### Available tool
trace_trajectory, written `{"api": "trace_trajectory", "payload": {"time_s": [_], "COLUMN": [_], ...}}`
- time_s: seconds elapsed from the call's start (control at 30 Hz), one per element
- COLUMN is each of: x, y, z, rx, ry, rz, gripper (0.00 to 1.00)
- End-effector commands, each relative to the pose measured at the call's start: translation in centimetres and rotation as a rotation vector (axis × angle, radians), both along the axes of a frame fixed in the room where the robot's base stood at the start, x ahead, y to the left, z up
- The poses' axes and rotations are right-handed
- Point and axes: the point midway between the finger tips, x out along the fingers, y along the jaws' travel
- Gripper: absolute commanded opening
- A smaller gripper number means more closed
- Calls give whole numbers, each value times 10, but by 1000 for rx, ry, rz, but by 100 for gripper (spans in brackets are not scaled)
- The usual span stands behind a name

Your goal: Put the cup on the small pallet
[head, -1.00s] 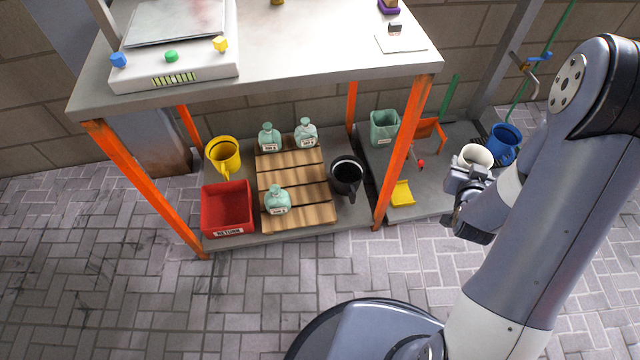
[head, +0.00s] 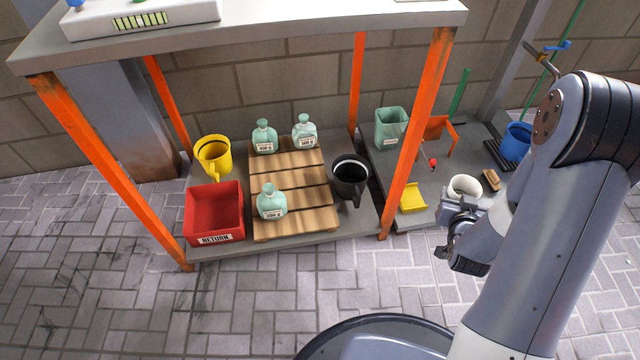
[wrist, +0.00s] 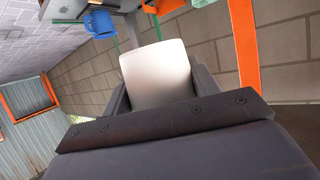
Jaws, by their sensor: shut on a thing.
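A white cup (head: 465,186) is held by my gripper (head: 462,203) at the right of the head view, in front of the lower shelf's right part. In the wrist view the cup (wrist: 157,74) sits between the jaws, which are shut on it. The small wooden pallet (head: 295,190) lies on the lower shelf, left of my gripper and well apart from it. Two pale green bottles (head: 264,137) (head: 304,131) stand at its back and one bottle (head: 271,201) at its front left. Its front right part is bare.
A red RETURN bin (head: 214,214) and yellow mug (head: 214,156) stand left of the pallet, a black mug (head: 349,180) right of it. Orange posts (head: 418,130) and the upper tabletop (head: 290,28) frame the shelf. A blue mug (head: 516,142) stands at right.

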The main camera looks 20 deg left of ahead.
Motion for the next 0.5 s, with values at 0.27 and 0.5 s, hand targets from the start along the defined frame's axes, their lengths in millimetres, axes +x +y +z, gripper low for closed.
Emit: {"api": "trace_trajectory", "payload": {"time_s": [0.27, 0.5], "x": [-10, -20], "y": [74, 158], "z": [-53, -114], "rx": [1, 1], "ry": [6, 2], "rz": [240, 516], "gripper": [30, 30]}}
